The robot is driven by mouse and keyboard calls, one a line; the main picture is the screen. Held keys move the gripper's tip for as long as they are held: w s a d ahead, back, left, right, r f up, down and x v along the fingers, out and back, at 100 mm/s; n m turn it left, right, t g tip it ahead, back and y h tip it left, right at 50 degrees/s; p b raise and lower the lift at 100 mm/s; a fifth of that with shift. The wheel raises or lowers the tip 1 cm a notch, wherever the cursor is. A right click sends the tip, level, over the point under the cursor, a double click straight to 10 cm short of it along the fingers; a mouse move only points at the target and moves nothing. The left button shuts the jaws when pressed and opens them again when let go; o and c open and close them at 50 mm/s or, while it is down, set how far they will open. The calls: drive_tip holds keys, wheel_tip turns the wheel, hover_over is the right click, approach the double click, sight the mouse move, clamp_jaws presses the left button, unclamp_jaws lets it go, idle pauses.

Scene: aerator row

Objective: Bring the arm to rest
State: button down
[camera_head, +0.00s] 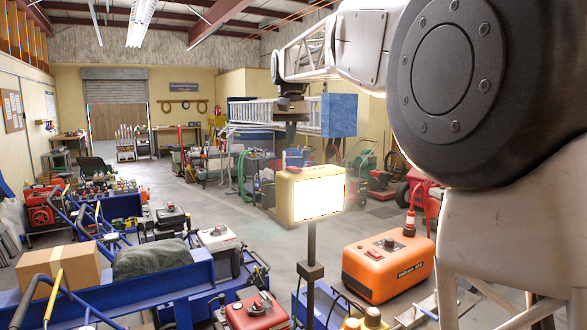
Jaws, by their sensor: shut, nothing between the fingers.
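My arm fills the right side of the view, with a large dark round joint cover near the camera. Its pale forearm reaches left across the upper middle. My gripper (291,115) hangs at the far end of it, small and dark, pointing down. It is shut with nothing held. It is up in the air, seen in front of a ladder (250,112) and a blue box-shaped panel (339,115); I cannot tell the distance to them. The fingertips are too small to see clearly.
A lit work lamp (318,198) stands on a post below my gripper. An orange machine (388,266) sits at lower right. Blue-framed machines, a cardboard box (58,271) and a red machine (257,312) crowd the lower left. Open grey floor (190,195) lies in the middle.

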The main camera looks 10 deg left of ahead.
drive_tip(key=shift+r, duration=0.3)
drive_tip(key=shift+d, duration=0.1)
drive_tip(key=shift+s+d, duration=0.2)
drive_tip(key=shift+d, duration=0.05)
drive_tip(key=s+d+f+m+t, duration=0.1)
drive_tip(key=s+d+f, duration=0.4)
drive_tip(key=s+d, duration=0.6)
drive_tip(key=s+d+f+m, duration=0.1)
drive_tip(key=s+d+f, duration=0.4)
drive_tip(key=s+d, duration=0.65)
drive_tip(key=s+d+f, duration=0.5)
drive_tip(key=s+f, duration=0.2)
drive_tip(key=s, duration=0.1)
drive_tip(key=s+d+f+t, duration=0.1)
drive_tip(key=s+d+f, duration=0.4)
drive_tip(key=s+f, duration=0.3)
drive_tip(key=s+d+f+m, duration=0.1)
drive_tip(key=s+d+f, duration=0.4)
drive_tip(key=s+f, duration=0.2)
drive_tip(key=shift+s+d+f+t, duration=0.25)
drive_tip(key=shift+s+d+t, duration=0.05)
drive_tip(key=shift+s, duration=0.25)
